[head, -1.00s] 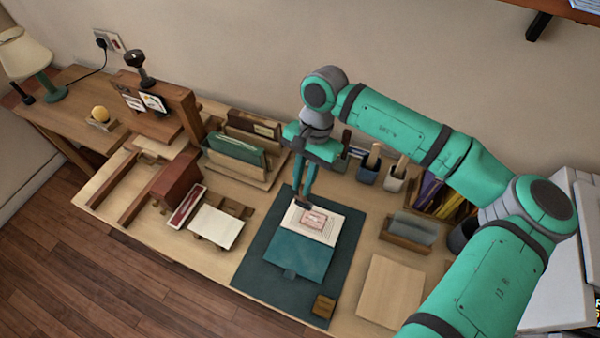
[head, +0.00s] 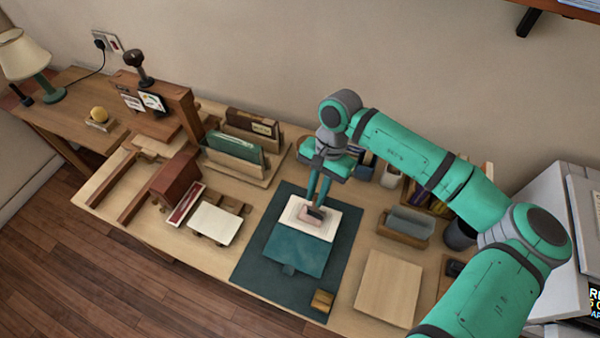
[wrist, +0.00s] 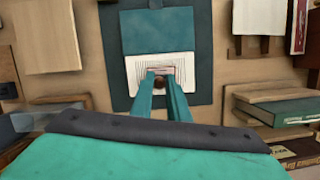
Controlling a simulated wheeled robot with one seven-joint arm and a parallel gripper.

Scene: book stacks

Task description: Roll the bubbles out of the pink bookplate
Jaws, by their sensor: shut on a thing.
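The pink bookplate (head: 304,214) lies on the white page of an open teal book (head: 292,252), on a dark teal mat (head: 258,262). My gripper (head: 317,203) points down over the page, shut on a small dark roller (head: 317,213). The roller covers the right part of the bookplate and appears to touch it. In the wrist view, the fingers (wrist: 160,82) hold the brown roller at the plate's near edge; a pink strip of bookplate (wrist: 158,69) shows beyond them. Bubbles are too small to make out.
A small wooden block (head: 322,301) sits on the mat's near corner. A grey holder (head: 406,224) and a pale board (head: 388,288) stand to the right. A rack of books (head: 240,155) and a white pad (head: 216,222) lie to the left.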

